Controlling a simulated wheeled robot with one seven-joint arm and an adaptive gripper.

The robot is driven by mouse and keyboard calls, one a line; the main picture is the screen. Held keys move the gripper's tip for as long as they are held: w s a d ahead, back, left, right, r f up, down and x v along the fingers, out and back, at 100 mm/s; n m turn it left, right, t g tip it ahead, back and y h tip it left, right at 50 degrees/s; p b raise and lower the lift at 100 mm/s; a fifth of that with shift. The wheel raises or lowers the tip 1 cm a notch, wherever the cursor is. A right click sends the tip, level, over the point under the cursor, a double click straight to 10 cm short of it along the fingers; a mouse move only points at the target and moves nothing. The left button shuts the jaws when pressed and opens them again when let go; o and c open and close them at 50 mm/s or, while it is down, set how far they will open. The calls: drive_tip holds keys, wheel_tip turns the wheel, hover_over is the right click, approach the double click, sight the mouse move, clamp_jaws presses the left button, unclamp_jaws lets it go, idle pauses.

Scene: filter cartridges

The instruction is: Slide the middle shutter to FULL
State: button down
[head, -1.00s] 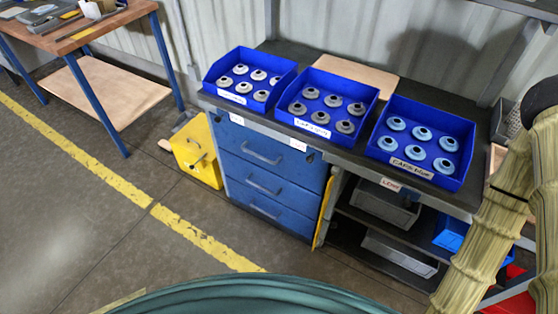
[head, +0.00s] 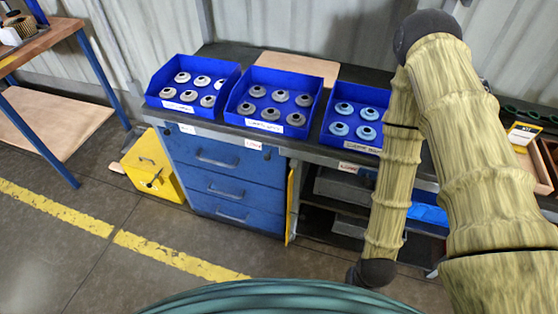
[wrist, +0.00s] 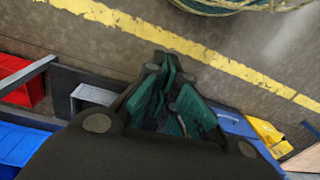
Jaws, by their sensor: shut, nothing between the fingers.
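I cannot make out a shutter in either view. Three blue bins of round caps stand in a row on the dark bench: pale caps in the left bin (head: 160,99), grey caps in the middle bin (head: 238,112), blue caps in the right bin (head: 332,130). Small white tags sit on the bench's front edge below the left bin (head: 187,129), the middle bin (head: 253,144) and the right bin (head: 348,167). My gripper (wrist: 168,75) is shut and empty, pointing down over the floor in front of the bench. My arm hides part of the right bin.
A blue drawer cabinet (head: 222,178) is under the bench, with a yellow box (head: 153,175) on the floor to its left. Open shelves with grey trays (head: 342,187) are to its right. The floor in front is clear.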

sight(268, 155)
drive_tip(key=w+a+r+m+t+y, duration=0.1)
drive_tip(key=w+a+r+m+y, duration=0.1)
drive_tip(key=w+a+r+m, duration=0.2)
drive_tip(key=w+a+r+m+t+y, duration=0.1)
drive_tip(key=w+a+r+m, duration=0.3)
drive_tip(key=w+r+m, duration=0.6)
drive_tip(key=w+a+r+m+t+y, duration=0.1)
drive_tip(key=w+a+r+m+y, duration=0.2)
drive_tip(key=w, duration=1.4)
wheel_tip(268, 155, up, 8)
drive_tip(key=a+m, duration=0.1)
drive_tip(key=m, duration=0.3)
drive_tip(key=shift+w+f+t, duration=0.15)
drive_tip(key=shift+w+t, duration=0.15)
drive_tip(key=shift+f, duration=0.1)
drive_tip(key=shift+w+a+r+p+x, duration=0.15)
drive_tip(key=shift+a+r+p+x, duration=0.2)
drive_tip(key=shift+x, duration=1.8)
drive_tip(key=shift+w+a+r+p+x, duration=0.25)
drive_tip(key=shift+p+x, duration=0.2)
drive_tip(key=shift+x, duration=1.7)
drive_tip(key=shift+w+a+r+p+x, duration=0.1)
drive_tip(key=shift+a+r+p+x, duration=0.25)
drive_tip(key=shift+x, duration=1.8)
drive_tip(key=shift+a, duration=0.1)
